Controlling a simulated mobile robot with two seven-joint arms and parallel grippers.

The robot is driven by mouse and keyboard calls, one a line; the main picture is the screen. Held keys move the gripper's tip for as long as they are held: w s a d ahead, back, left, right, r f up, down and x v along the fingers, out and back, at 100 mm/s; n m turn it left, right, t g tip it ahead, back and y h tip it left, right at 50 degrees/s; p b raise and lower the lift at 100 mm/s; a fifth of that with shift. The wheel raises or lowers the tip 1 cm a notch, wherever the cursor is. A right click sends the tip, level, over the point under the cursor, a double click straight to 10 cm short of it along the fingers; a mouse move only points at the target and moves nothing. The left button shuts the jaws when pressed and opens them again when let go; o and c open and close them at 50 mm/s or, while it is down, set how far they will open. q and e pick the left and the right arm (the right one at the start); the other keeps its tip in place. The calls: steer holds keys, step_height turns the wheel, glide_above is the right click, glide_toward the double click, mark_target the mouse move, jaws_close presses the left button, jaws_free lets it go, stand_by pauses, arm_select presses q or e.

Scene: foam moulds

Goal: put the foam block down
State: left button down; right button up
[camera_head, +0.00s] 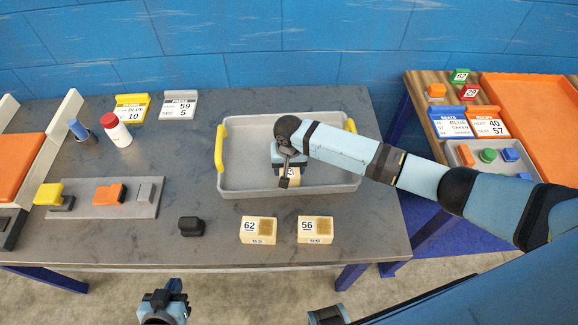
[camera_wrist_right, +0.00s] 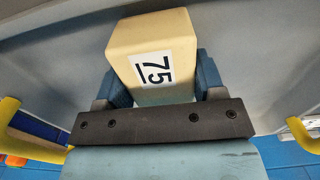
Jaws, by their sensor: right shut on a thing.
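A cream foam block (camera_wrist_right: 152,55) labelled 75 is between the blue fingers of my right gripper (camera_wrist_right: 155,82), which is shut on it. In the head view the right gripper (camera_head: 289,168) is over the inside of the grey tray (camera_head: 240,185), with part of the block (camera_head: 290,179) showing below it. Whether the block touches the tray floor I cannot tell. My left gripper (camera_head: 165,298) is low in the head view, off the table's front edge; its finger gap is unclear.
Foam blocks labelled 62 (camera_head: 258,230) and 56 (camera_head: 315,230) lie in front of the tray, with a black object (camera_head: 190,226) to their left. The tray has yellow handles (camera_head: 220,148). A white bottle (camera_head: 116,130) stands at the left.

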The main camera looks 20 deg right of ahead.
steer(key=o, duration=0.8)
steer(key=shift+f, duration=0.1)
step_height(320, 180, up, 12)
stand_by(0.5)
